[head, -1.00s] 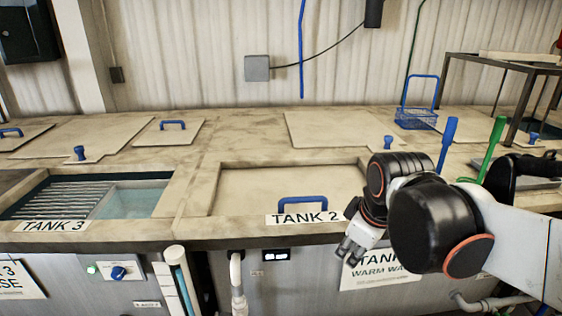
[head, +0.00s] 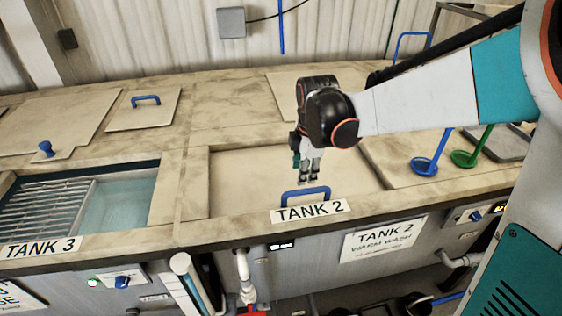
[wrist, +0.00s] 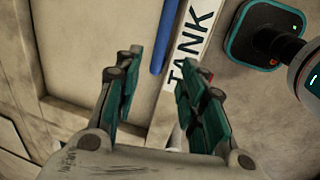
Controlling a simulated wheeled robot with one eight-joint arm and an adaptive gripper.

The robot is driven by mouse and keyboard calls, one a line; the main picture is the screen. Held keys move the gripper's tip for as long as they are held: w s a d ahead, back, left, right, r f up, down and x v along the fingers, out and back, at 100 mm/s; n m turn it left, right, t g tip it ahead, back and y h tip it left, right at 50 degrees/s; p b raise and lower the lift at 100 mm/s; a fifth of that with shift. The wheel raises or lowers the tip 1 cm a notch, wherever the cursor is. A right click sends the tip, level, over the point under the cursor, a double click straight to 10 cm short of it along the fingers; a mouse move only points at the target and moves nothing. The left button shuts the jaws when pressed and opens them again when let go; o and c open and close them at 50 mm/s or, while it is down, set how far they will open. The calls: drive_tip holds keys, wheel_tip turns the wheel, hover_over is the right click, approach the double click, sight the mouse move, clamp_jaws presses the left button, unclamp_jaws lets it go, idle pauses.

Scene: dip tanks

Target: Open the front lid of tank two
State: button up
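The front lid of tank two (head: 245,172) is a beige panel lying flat and closed in its frame, behind the TANK 2 label (head: 311,211). Its blue handle (head: 306,196) stands near the front edge. My gripper (head: 308,180) is above the lid, just behind the handle in the head view, pointing down. In the wrist view my gripper (wrist: 150,100) has its two teal-padded fingers apart with nothing between them. The blue handle (wrist: 165,38) shows ahead of the fingertips there, beside the label (wrist: 195,42). No contact with the handle is visible.
Tank three (head: 120,203) is open at the left, with a grating and liquid. A blue ladle (head: 425,166) and a green ladle (head: 465,158) are at the right. A pipe (head: 242,275) runs down the tank front.

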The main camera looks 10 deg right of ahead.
sight(301, 191)
drive_tip(key=f, duration=0.3)
drive_tip(key=w+f, duration=0.1)
drive_tip(key=f, duration=0.2)
drive_tip(key=w+f+b, duration=0.1)
drive_tip(key=f, duration=0.2)
drive_tip(key=shift+f, duration=0.25)
clamp_jaws()
